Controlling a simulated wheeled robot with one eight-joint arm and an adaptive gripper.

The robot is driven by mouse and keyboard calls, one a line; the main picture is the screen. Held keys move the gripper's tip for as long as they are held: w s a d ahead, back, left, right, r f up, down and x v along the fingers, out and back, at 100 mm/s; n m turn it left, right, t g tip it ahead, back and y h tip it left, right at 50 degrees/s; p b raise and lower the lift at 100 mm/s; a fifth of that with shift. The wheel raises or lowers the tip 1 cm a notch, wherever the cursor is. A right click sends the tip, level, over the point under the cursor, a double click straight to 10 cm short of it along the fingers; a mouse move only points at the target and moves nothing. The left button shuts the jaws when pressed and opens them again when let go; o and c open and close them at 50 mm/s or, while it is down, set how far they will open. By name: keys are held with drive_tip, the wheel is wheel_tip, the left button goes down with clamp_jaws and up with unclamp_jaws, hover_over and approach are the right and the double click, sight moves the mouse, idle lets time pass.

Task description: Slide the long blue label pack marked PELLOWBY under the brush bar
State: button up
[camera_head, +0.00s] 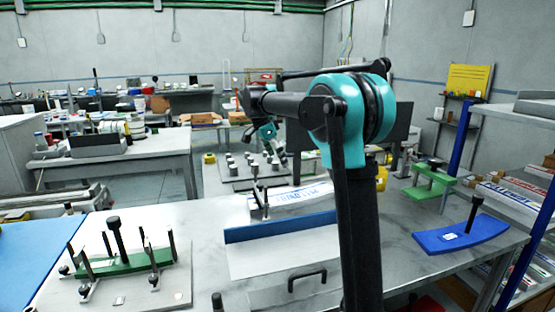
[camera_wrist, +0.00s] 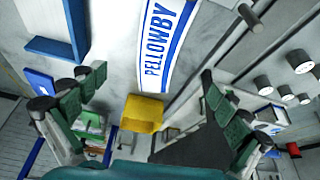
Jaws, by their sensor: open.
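The long label pack (camera_wrist: 165,58) is white with a blue band and the word PELLOWBY. It lies flat, running up and away between my gripper's fingers in the wrist view. In the head view the pack (camera_head: 290,202) lies on the table behind an upright blue fence (camera_head: 280,226). My gripper (camera_wrist: 152,74) is open, its green-padded fingers spread either side of the pack's lettered end, with nothing held. In the head view my gripper (camera_head: 275,145) is small and partly hidden by my arm. I cannot tell for sure which part is the brush bar.
A green curved fixture with black posts (camera_head: 125,264) stands at front left. A blue curved piece (camera_head: 462,236) lies at right, near racks of more packs. A yellow block (camera_wrist: 142,113) and several grey cylinders (camera_wrist: 285,92) show in the wrist view.

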sight(294, 196)
drive_tip(key=x, duration=1.7)
drive_tip(key=shift+d+f, duration=0.15)
drive_tip(key=shift+f, duration=0.05)
drive_tip(key=shift+d, duration=0.1)
drive_tip(key=c, duration=1.6)
